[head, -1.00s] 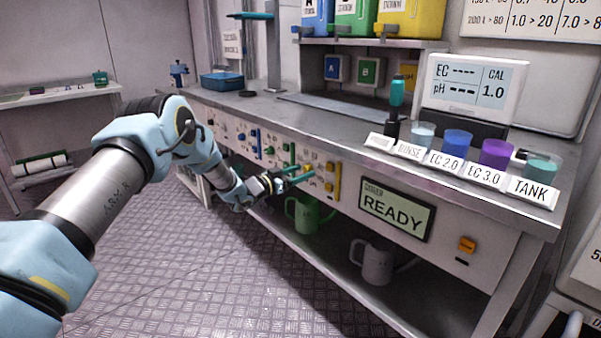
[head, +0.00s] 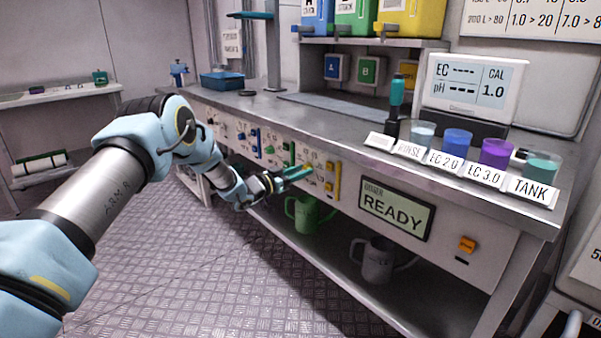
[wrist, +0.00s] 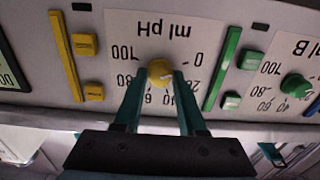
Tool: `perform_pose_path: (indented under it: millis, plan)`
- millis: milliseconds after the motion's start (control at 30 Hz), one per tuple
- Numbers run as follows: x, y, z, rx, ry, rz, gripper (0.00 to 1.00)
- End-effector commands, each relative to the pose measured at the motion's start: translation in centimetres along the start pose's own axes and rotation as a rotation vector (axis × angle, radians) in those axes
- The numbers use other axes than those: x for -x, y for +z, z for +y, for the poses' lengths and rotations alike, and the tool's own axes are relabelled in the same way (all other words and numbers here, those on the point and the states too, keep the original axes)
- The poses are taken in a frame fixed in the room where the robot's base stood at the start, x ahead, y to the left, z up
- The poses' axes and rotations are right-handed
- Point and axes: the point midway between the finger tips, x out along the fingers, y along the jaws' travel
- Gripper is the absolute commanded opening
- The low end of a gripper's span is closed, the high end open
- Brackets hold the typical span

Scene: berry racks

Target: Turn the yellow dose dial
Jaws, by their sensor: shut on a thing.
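The yellow dose dial (wrist: 160,72) is a round knob on the bench's front panel, in the middle of a printed scale marked "ml pH" with numbers from 0 to 100. The wrist view shows the scale upside down. My gripper (wrist: 157,82) has its two green fingers on either side of the dial and is shut on it. In the head view my gripper (head: 300,174) reaches the front panel left of the READY screen, and the dial is hidden there behind the fingers.
A yellow bar (wrist: 65,55) with yellow buttons (wrist: 84,44) flanks the dial, and a green bar (wrist: 222,68) is on the other side. A green dial (wrist: 295,85) is nearby. The READY screen (head: 396,209) is to the right. Jugs (head: 378,262) stand on the lower shelf.

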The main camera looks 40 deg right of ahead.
Motion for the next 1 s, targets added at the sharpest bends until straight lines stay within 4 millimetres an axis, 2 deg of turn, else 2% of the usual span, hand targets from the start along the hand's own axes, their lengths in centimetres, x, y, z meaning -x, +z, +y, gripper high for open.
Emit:
perform_pose_path:
  millis: [267,467,1000]
  plan:
    - [0.01,0.12,0.01,-0.020,0.000,0.000,0.00]
    - [0.01,0.34,0.03,-0.101,0.001,0.000,0.00]
    - [-0.02,0.58,0.08,-0.577,0.001,0.001,0.00]
